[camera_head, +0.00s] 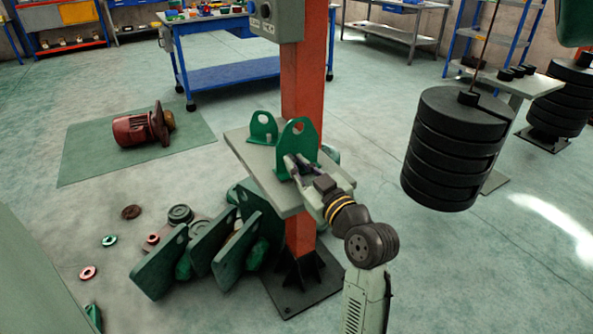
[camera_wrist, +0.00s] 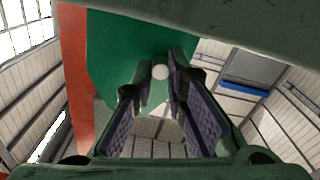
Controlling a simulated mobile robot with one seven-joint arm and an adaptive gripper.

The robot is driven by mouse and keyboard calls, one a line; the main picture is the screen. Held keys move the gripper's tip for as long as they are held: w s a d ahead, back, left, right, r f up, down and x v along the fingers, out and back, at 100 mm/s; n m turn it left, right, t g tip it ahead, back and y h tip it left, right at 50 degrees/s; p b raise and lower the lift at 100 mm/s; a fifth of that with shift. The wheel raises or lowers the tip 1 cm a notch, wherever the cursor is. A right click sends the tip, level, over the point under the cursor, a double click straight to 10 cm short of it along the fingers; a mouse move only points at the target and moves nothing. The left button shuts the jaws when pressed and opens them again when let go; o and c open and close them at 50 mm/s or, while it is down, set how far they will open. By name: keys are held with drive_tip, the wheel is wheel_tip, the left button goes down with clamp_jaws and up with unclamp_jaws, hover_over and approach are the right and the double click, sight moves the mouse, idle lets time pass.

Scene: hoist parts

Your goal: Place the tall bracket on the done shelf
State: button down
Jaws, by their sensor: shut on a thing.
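The nearer, larger green bracket (camera_head: 298,136), with a hole near its rounded top, is upright at the small grey shelf (camera_head: 247,150) on the orange column. My gripper (camera_head: 297,165) reaches it from the front right and is shut at its lower part. In the wrist view my gripper (camera_wrist: 158,82) has its fingertips around a pale round stub (camera_wrist: 160,72) against the green bracket plate (camera_wrist: 125,45). A smaller green bracket (camera_head: 260,125) stands behind it on the same shelf. I cannot tell whether the held bracket's base touches the shelf. No label marks a done shelf.
The orange column (camera_head: 303,85) rises behind the shelf. Several green plates and round parts (camera_head: 208,245) lie on the floor below left. A stack of black weights (camera_head: 455,150) hangs at right. A red motor (camera_head: 143,128) lies on a green mat. A blue workbench (camera_head: 225,75) stands behind.

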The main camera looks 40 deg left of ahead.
drive_tip(key=shift+f, duration=0.4)
drive_tip(key=shift+r, duration=0.15)
drive_tip(key=c, duration=1.6)
unclamp_jaws()
